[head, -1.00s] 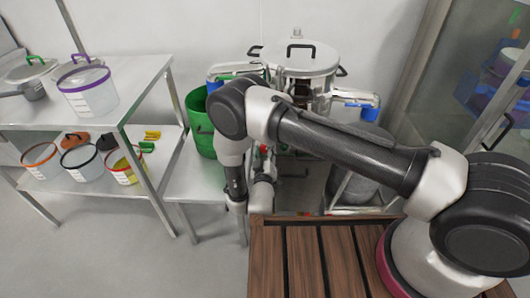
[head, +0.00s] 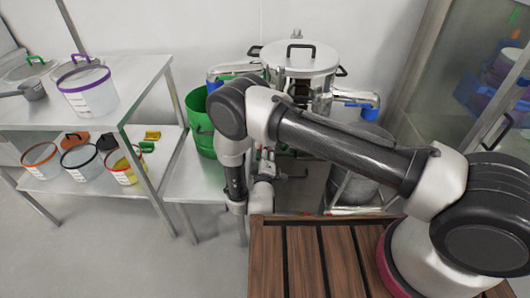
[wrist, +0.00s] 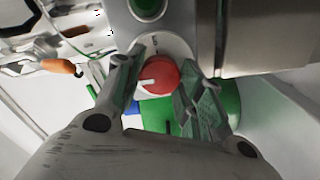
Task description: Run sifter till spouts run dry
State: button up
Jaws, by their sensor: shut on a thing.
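The sifter (head: 300,62) is a steel vessel with a clamped lid and a black handle, behind my arm in the head view. Its left spout (head: 232,69) and right spout (head: 350,94) have blue ends. A green bucket (head: 200,128) stands below the left spout and a grey drum (head: 356,165) below the right one. In the wrist view a red knob (wrist: 160,77) with a white pointer line sits on a grey panel below a green button (wrist: 147,6). My gripper (wrist: 161,84) is shut on the red knob, one finger on each side. Flow from the spouts cannot be made out.
A steel shelf (head: 130,98) on the left holds clear tubs with coloured rims and a scoop (head: 32,91). A glass-fronted cabinet (head: 455,75) stands on the right. My wooden-slatted deck fills the front. Floor is free at the lower left.

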dwell(0.3)
jog(key=o, duration=1)
jog(key=s, duration=0.7)
jog(key=shift+s+a, duration=0.1)
jog(key=shift+s, duration=0.2)
